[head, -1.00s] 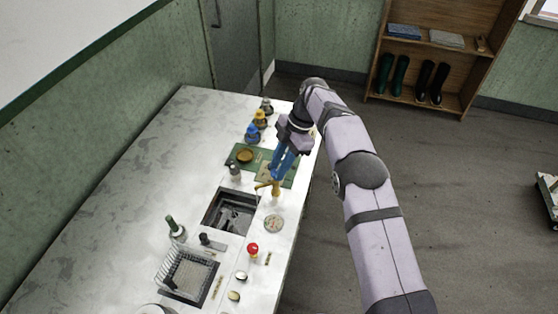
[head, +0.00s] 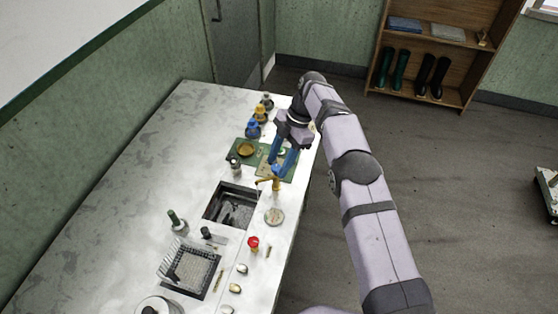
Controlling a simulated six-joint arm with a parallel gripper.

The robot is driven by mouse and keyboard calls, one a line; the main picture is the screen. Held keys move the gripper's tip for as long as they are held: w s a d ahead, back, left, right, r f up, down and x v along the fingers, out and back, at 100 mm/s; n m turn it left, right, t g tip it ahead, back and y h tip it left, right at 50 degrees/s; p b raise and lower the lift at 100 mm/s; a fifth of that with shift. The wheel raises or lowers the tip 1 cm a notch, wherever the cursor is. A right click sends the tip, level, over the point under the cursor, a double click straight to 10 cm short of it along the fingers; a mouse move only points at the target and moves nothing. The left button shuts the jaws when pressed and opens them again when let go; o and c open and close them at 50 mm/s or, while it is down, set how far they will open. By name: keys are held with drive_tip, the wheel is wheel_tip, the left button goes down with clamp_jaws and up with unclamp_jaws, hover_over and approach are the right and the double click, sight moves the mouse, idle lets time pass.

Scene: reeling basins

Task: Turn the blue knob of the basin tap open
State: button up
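The brass tap (head: 274,184) stands at the right edge of the dark sunken basin (head: 207,214), its spout pointing left over it. My gripper (head: 281,172) points down just above and behind the tap. Its two blue fingers look apart, with a gap between them and nothing seen held.
A green mat (head: 236,160) with an amber dish (head: 246,149) lies behind the basin. Several bottles, one blue (head: 253,130), stand farther back. A round dish (head: 274,216) and a red-topped item (head: 253,243) are in front. A wire basket (head: 190,262) stands front left.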

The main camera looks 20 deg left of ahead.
sight(279, 166)
drive_tip(key=shift+r, duration=0.45)
wheel_tip(279, 166, up, 9)
drive_tip(key=p, duration=0.3)
drive_tip(key=shift+r, duration=0.1)
idle(0.4)
